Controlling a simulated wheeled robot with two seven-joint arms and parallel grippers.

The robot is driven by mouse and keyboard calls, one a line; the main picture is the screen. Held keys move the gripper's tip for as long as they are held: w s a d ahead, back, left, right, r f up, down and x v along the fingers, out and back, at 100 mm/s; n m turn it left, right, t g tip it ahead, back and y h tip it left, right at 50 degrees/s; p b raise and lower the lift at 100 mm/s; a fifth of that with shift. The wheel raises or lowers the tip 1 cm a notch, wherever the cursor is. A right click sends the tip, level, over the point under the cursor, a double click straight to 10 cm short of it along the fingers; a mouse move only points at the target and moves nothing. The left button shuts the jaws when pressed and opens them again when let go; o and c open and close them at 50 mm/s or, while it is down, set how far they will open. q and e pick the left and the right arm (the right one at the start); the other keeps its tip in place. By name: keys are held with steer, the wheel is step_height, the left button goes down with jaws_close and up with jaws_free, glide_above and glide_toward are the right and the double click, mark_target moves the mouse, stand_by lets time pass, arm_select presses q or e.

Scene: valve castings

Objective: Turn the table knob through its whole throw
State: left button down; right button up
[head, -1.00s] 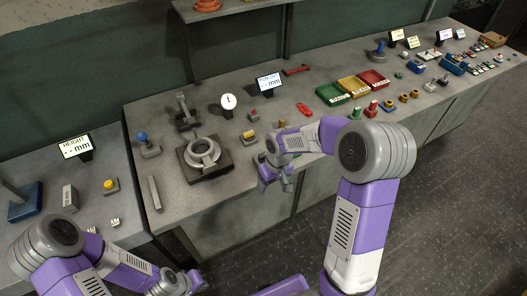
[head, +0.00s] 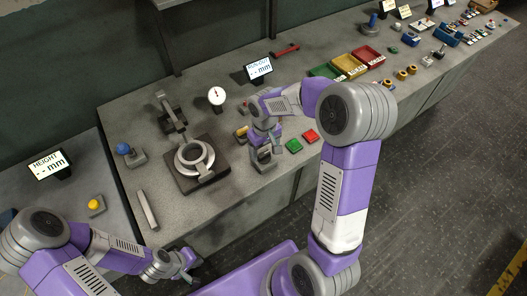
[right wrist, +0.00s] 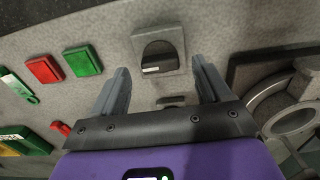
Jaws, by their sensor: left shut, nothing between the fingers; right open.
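The table knob (right wrist: 158,58) is a dark round dial with a pale mark, on a light grey square plate. In the right wrist view it sits beyond and between the spread fingers of my right gripper (right wrist: 160,78). I see no contact between fingers and knob. In the head view my right gripper (head: 263,156) is low over the bench near its front edge and blocks a clear view of the knob. My left gripper (head: 190,274) is shut and empty, in front of the bench at the lower left.
A green button (right wrist: 83,60) and a red button (right wrist: 44,69) lie beside the knob. A ring fixture (head: 194,158) stands on the other side. A dial gauge (head: 217,97) and a runout display (head: 259,68) are behind. Bare bench lies around the grey bar (head: 147,209).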

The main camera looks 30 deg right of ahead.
mark_target(264, 156)
steer(key=shift+f, duration=1.2)
steer(key=shift+w, duration=0.1)
steer(key=c, duration=1)
steer(key=shift+c, duration=0.2)
